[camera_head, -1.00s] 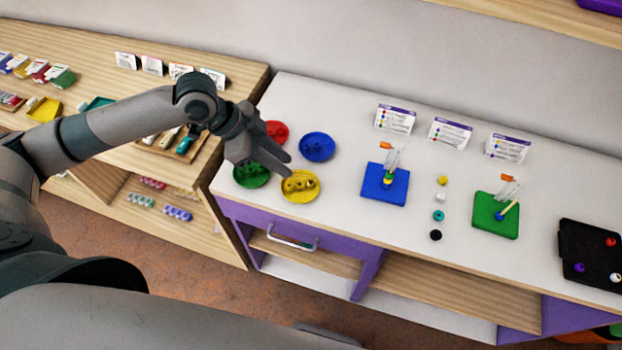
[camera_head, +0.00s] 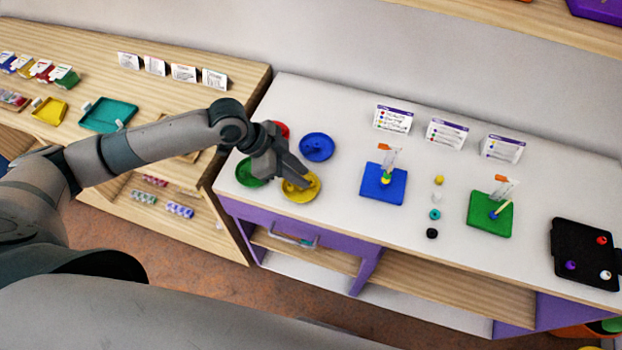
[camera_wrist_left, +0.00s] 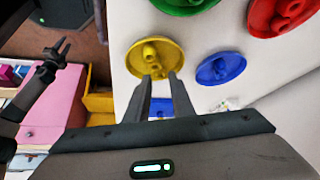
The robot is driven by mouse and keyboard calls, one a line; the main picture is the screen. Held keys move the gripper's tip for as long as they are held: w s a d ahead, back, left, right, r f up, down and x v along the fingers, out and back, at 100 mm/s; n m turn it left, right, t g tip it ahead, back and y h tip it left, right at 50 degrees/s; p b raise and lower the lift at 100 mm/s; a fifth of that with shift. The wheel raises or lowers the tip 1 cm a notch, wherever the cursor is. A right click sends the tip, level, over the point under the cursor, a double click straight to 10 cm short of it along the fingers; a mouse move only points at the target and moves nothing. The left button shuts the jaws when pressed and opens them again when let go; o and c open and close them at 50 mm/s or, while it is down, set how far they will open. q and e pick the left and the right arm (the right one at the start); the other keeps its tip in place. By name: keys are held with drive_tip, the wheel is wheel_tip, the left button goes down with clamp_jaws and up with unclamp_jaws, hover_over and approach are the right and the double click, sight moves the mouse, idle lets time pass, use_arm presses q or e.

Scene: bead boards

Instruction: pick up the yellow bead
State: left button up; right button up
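A yellow dish (camera_head: 314,191) holds yellow beads, partly hidden by my left gripper (camera_head: 303,184) in the head view. In the left wrist view the yellow dish (camera_wrist_left: 134,62) shows at least two yellow beads (camera_wrist_left: 150,50). My left gripper (camera_wrist_left: 162,76) is open, its two fingers apart and pointing at the near part of the dish. Nothing shows held between them. Another yellow bead (camera_head: 439,180) lies in a row on the white table. My right gripper (camera_wrist_left: 57,47) shows at the left of the wrist view, fingers apart and empty.
Red (camera_head: 283,130), blue (camera_head: 317,147) and green (camera_head: 246,174) dishes stand close around the yellow one. A blue board (camera_head: 383,190) and a green board (camera_head: 490,220) with pegs stand to the right. A black tray (camera_head: 585,245) sits at the right end.

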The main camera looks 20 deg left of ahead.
use_arm(q)
drive_tip(key=x, duration=0.2)
drive_tip(key=shift+d+f+p, duration=0.15)
drive_tip(key=shift+d+p, duration=0.1)
drive_tip(key=shift+p, duration=0.1)
drive_tip(key=shift+f, duration=0.15)
drive_tip(key=shift+s, duration=0.1)
drive_tip(key=shift+c, duration=0.4)
clamp_jaws()
